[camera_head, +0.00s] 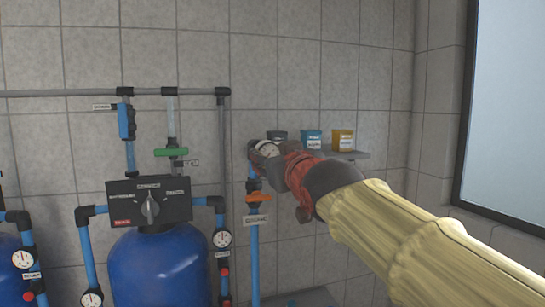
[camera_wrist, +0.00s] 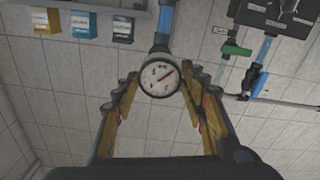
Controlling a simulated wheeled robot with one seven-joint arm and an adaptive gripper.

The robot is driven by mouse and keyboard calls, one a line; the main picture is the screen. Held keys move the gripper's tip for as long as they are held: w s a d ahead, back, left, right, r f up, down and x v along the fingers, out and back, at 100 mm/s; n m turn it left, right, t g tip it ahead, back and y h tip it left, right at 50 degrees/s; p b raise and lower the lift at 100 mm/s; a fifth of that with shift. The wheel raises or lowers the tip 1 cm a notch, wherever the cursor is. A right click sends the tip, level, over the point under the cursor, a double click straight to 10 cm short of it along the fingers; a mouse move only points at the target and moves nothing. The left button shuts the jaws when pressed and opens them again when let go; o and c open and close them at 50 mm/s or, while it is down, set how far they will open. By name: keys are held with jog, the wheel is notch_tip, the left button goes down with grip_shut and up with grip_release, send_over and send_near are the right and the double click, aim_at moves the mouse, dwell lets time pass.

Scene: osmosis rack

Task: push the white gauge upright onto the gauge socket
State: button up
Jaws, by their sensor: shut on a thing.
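The white gauge (camera_head: 268,149) has a round dial. In the wrist view the gauge (camera_wrist: 160,78) sits between the two fingertips of my gripper (camera_wrist: 159,86), which is shut on it. That view is upside down, with the gauge at the end of a blue pipe (camera_wrist: 166,18) with a dark collar (camera_wrist: 161,44). In the head view my gripper (camera_head: 262,151) holds the gauge near the top of the vertical blue pipe (camera_head: 254,240). The gauge socket is hidden or too small to make out, so I cannot tell whether the gauge is seated.
An orange-handled valve (camera_head: 258,197) is on the pipe below the gauge. A shelf (camera_head: 351,155) with black, blue (camera_head: 312,139) and yellow (camera_head: 342,140) containers is behind my gripper. A blue tank (camera_head: 160,265) with a black control head (camera_head: 148,203) stands left. A tiled wall is behind.

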jog(key=shift+p+x, duration=0.5)
jog(key=shift+x, duration=2)
jog(key=shift+w+a, duration=0.1)
jog(key=shift+w, duration=0.4)
jog(key=o, duration=1.2)
jog(key=shift+c, duration=0.2)
jog(key=v, duration=1.1)
jog(key=s+d+f+m+g+h, duration=0.1)
jog(key=s+d+f+g, duration=0.15)
jog(key=f, duration=0.75)
jog(key=s+d+f+g+h, duration=0.1)
jog(key=s+f+g, duration=0.2)
jog(key=f, duration=0.7)
jog(key=s+d+f+m+g+h+b, duration=0.1)
jog(key=s+d+f+g+b, duration=0.1)
jog(key=s+d+f, duration=0.2)
jog(key=s+d+f+m+g+h+b, duration=0.1)
jog(key=s+d+f, duration=0.3)
jog(key=s+f, duration=0.7)
jog(key=s+d+f+m+g+h+b, duration=0.1)
jog(key=s+d+f, duration=0.4)
jog(key=f, duration=0.8)
jog(key=shift+s+f+m+g+b, duration=0.4)
jog(key=shift+s+m+g+b, duration=0.3)
jog(key=shift+s+g+b, duration=0.6)
